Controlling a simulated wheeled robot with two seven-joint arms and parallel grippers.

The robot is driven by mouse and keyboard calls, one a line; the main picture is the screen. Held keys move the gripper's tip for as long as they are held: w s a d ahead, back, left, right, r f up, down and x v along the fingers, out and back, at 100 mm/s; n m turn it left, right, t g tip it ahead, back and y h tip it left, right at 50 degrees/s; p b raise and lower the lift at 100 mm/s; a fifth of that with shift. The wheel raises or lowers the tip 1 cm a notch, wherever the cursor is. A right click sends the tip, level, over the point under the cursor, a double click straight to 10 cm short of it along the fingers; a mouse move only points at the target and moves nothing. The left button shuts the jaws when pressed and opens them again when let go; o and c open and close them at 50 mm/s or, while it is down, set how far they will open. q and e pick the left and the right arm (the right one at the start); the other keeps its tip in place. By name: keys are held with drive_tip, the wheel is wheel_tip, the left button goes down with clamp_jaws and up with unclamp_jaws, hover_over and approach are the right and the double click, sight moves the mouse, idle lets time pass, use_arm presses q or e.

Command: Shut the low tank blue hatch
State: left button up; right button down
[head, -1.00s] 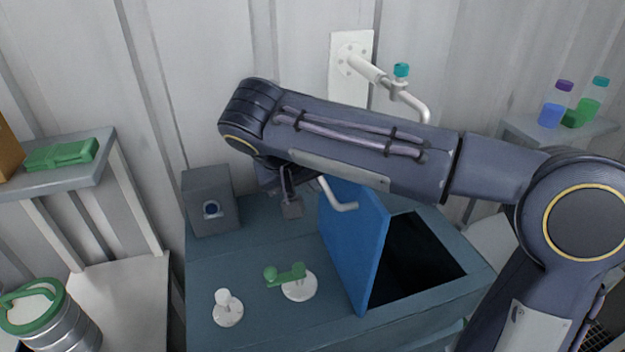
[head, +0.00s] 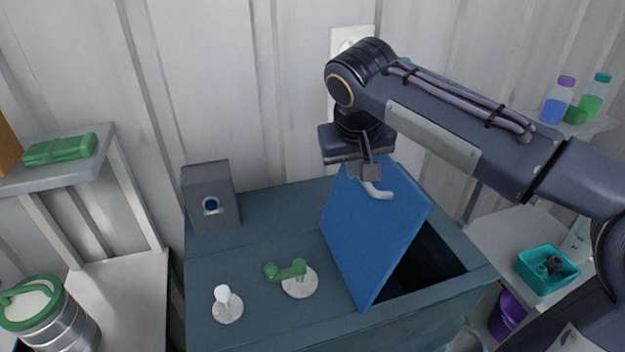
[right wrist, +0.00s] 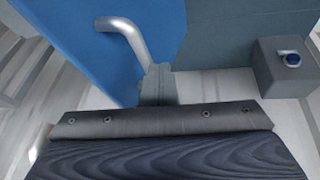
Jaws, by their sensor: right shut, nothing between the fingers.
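The blue hatch (head: 370,235) of the low tank (head: 240,265) stands partly open. It leans to the right, over the dark opening (head: 425,270). Its pale bent handle (head: 378,190) is near the top edge. My right gripper (head: 362,172) is shut and empty, at the hatch's upper left side beside the handle. In the right wrist view the shut fingers (right wrist: 155,85) lie close to the blue hatch (right wrist: 85,45) and the handle (right wrist: 125,45); I cannot tell whether they touch. My left gripper is not in view.
On the tank top are a green-handled valve (head: 290,272), a white knob (head: 226,302) and a grey box with a blue button (head: 210,200). A teal tray (head: 545,268) stands on a bench at right. A metal vessel (head: 45,318) is at lower left.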

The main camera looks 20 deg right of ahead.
sight(398, 165)
drive_tip(key=shift+y, duration=0.6)
drive_tip(key=d, duration=0.3)
drive_tip(key=d+f, duration=0.1)
drive_tip(key=d, duration=0.5)
drive_tip(key=shift+w+f+b, duration=0.15)
drive_tip(key=shift+f+b, duration=0.15)
drive_tip(key=shift+f, duration=0.05)
drive_tip(key=shift+d+f, duration=0.25)
drive_tip(key=shift+d, duration=0.55)
